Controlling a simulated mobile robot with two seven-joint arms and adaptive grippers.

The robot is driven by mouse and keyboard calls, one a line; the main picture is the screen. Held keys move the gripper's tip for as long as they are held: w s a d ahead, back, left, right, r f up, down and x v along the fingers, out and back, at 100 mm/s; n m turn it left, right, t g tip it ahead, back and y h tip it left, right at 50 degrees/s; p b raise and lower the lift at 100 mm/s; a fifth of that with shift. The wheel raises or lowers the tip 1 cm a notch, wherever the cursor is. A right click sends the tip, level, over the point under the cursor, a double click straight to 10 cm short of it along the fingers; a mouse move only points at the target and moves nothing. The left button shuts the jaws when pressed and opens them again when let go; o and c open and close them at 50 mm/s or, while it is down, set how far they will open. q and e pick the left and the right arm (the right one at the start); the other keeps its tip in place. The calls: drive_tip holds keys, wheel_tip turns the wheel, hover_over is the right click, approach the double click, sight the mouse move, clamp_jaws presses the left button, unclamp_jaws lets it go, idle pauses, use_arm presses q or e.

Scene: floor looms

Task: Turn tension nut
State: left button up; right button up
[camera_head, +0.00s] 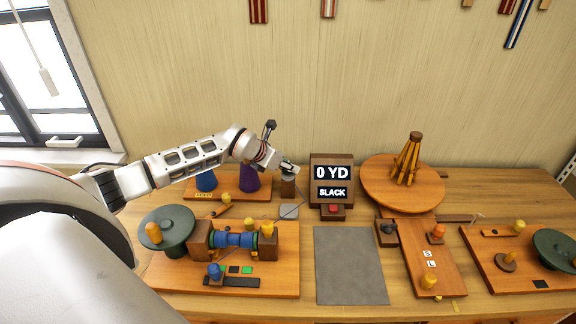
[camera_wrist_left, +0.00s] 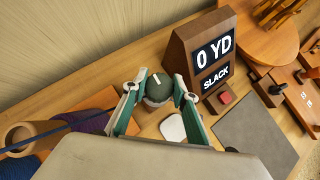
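The tension nut appears to be a dark green rounded knob with a white mark (camera_wrist_left: 158,88) on a short wooden post (camera_head: 288,187), left of the display. My left gripper (camera_head: 289,168) reaches down from above over this post. In the left wrist view its two teal-padded fingers (camera_wrist_left: 159,84) stand apart, one on each side of the knob. I cannot tell whether the pads touch it. The display (camera_head: 332,180) reads "0 YD" and "SLACK". My right gripper is not in view.
A blue cone (camera_head: 206,181) and a purple cone (camera_head: 249,178) stand on a board left of the post. A red button (camera_head: 333,209) sits before the display. A round wooden turntable (camera_head: 374,186) is at the right. A grey mat (camera_head: 350,265) lies clear in front.

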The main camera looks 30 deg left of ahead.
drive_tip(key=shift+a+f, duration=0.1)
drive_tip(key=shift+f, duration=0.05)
use_arm(q)
drive_tip(key=shift+a+m+h+b, duration=0.1)
drive_tip(key=shift+m+h+b, duration=0.25)
drive_tip(key=shift+b, duration=0.2)
drive_tip(key=shift+f+m+h+b, duration=0.1)
drive_tip(key=shift+m+h+b, duration=0.35)
drive_tip(key=shift+m+b, duration=0.3)
drive_tip(key=shift+f+m+g+h+b, duration=0.15)
drive_tip(key=shift+m+g+h+b, duration=0.45)
drive_tip(key=shift+b, duration=0.65)
drive_tip(key=m+g+h+b, duration=0.2)
drive_tip(key=m+b, duration=0.2)
drive_tip(key=b, duration=0.2)
drive_tip(key=shift+m+h+b, duration=0.3)
drive_tip(key=shift+m+b, duration=0.05)
drive_tip(key=shift+m, duration=0.05)
drive_tip(key=shift+m+g+b, duration=0.3)
drive_tip(key=shift+b, duration=0.05)
drive_tip(key=shift+r, duration=0.25)
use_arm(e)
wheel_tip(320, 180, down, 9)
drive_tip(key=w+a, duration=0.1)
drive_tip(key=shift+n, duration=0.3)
